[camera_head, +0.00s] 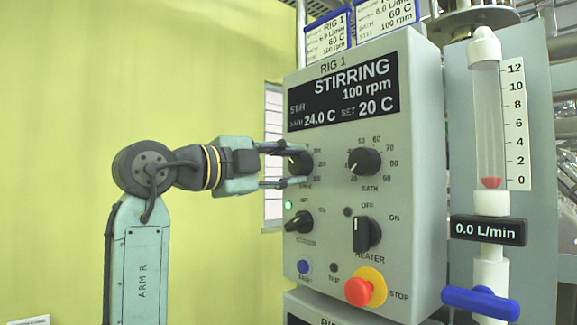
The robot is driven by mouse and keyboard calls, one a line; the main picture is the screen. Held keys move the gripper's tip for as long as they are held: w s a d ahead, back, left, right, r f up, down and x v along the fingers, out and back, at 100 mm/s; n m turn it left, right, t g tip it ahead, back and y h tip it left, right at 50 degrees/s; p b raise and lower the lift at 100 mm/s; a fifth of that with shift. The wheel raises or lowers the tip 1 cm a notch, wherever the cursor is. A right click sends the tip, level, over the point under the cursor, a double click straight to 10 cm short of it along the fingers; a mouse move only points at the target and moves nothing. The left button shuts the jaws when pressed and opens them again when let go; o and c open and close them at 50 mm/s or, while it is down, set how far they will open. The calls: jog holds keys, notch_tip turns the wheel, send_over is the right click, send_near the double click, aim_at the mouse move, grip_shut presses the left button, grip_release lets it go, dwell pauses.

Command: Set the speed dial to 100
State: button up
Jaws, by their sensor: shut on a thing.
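The grey control box (405,130) marked RIG 1 stands right of centre. Its display (342,94) reads STIRRING, 100 rpm, 24.0 C and SET 20 C. The speed dial (298,163) is a black knob at the upper left of the panel, partly hidden by my fingers. My gripper (296,167) comes from the left and is shut on this dial, one finger above and one below. The dial's pointer and most of its scale are hard to make out.
Beside the dial is the bath dial (364,161). Below are a stirrer knob (299,222) with a lit green lamp (288,205), the heater switch (366,234) and the red stop button (358,292). A flow meter (488,125) reading 0.0 L/min stands at the right.

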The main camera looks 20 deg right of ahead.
dwell(0.3)
jog(key=o, duration=1.2)
jog(key=shift+c, duration=0.2)
jog(key=v, duration=1.2)
jog(key=shift+a, duration=0.1)
